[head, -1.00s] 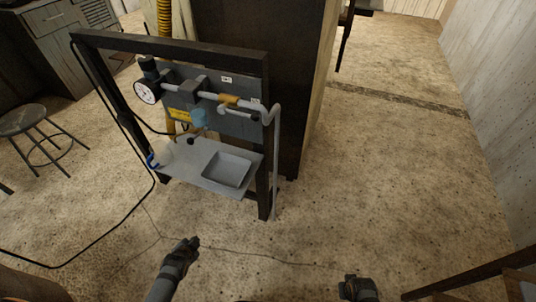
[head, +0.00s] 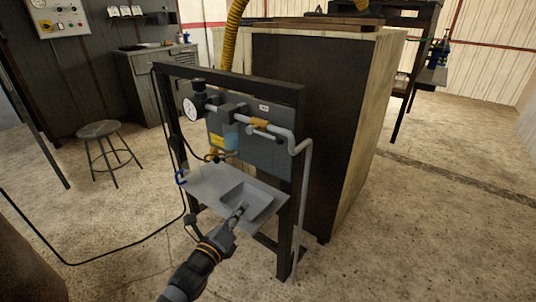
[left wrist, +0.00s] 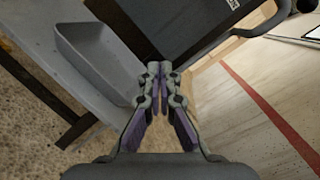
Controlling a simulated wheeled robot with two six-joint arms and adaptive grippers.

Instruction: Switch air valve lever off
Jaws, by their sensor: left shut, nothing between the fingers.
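The air valve (head: 259,123) is a brass-coloured body on the grey pipe at the right of the panel in the head view. A pale lever (head: 268,132) lies just below it, roughly along the pipe. My left gripper (head: 241,209) is shut and empty, in front of the rack and over the front of the grey tray in the picture, well below the lever. In the left wrist view its fingertips (left wrist: 160,68) are together, with the lever not recognisable there. My right gripper is out of view.
The dark rack frame (head: 297,190) surrounds the panel (head: 278,158), with a grey pipe (head: 302,200) down its right side. A shelf (head: 207,184) carries the tray (head: 262,188), also in the left wrist view (left wrist: 95,62). A large crate (head: 350,150) stands behind. Floor at right is clear.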

